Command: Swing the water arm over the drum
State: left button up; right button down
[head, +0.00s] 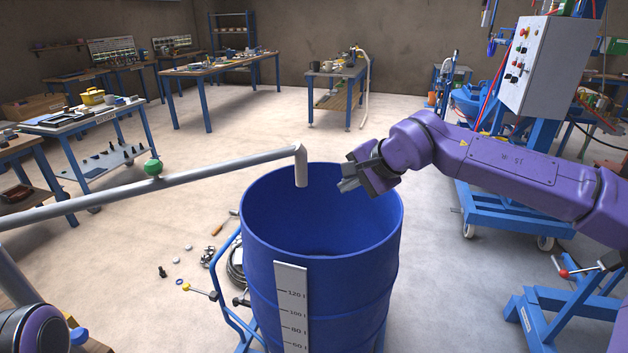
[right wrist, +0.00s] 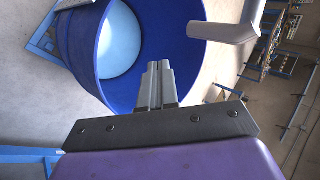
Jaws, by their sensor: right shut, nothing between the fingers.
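The water arm (head: 215,174) is a grey pipe coming in from the left, with a green ball knob (head: 153,167) and a short downturned spout (head: 301,168). In the head view the spout end overlaps the opening of the blue drum (head: 330,285), near its back rim. In the right wrist view the spout (right wrist: 222,32) overlaps the edge of the drum (right wrist: 172,50). My right gripper (head: 350,172) is shut and empty, above the drum's back right rim, right of the spout and apart from it. Its closed fingers (right wrist: 154,82) also show in the wrist view. My left gripper is out of view.
A white level scale (head: 292,305) is on the drum's front. A mixer stand with a control box (head: 545,62) is at the right. A blue trestle (head: 560,310) stands front right. Small parts lie on the floor left of the drum. Workbenches (head: 215,68) stand behind, across open floor.

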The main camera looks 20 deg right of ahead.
notch_tip(320, 180, up, 3)
jog(key=p, duration=0.2)
send_near(305, 184)
notch_tip(305, 184, down, 4)
jog(key=w+p, duration=0.1)
jog(key=w+a+p, duration=0.1)
jog(key=w, duration=0.1)
jog(key=shift+f, duration=0.25)
jog(key=shift+w+a, duration=0.3)
jog(key=shift+w, duration=0.05)
jog(key=shift+f, duration=0.1)
